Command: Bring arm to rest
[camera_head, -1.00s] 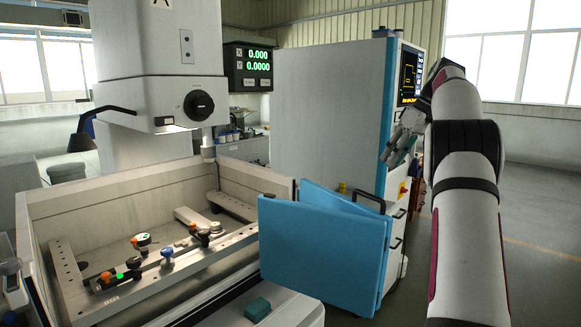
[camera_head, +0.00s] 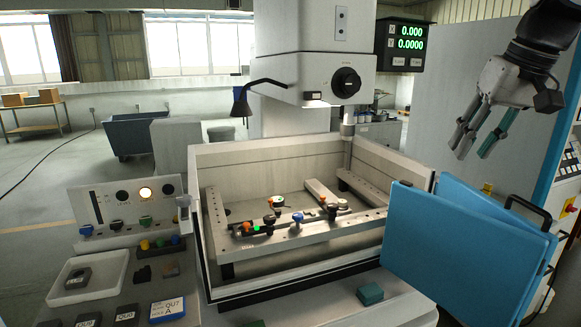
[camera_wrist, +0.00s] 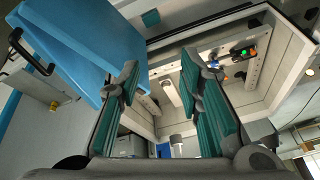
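My gripper (camera_head: 482,133) is at the upper right of the head view, raised above the blue folding door (camera_head: 465,245) and pointing down to the left. Its fingers are apart. In the wrist view the two green-padded fingers (camera_wrist: 165,105) stand wide apart with nothing between them. Beyond them the wrist view shows the machine tank and, at upper left, the blue door (camera_wrist: 90,50). Most of my arm is outside the head view.
The open-topped machine tank (camera_head: 265,160) holds clamping rails (camera_head: 325,233) with several coloured knobs. A lamp (camera_head: 240,105) and machine head (camera_head: 310,50) overhang it. A control panel (camera_head: 125,208) and white tray (camera_head: 92,276) are at left. Floor (camera_head: 40,200) is free at far left.

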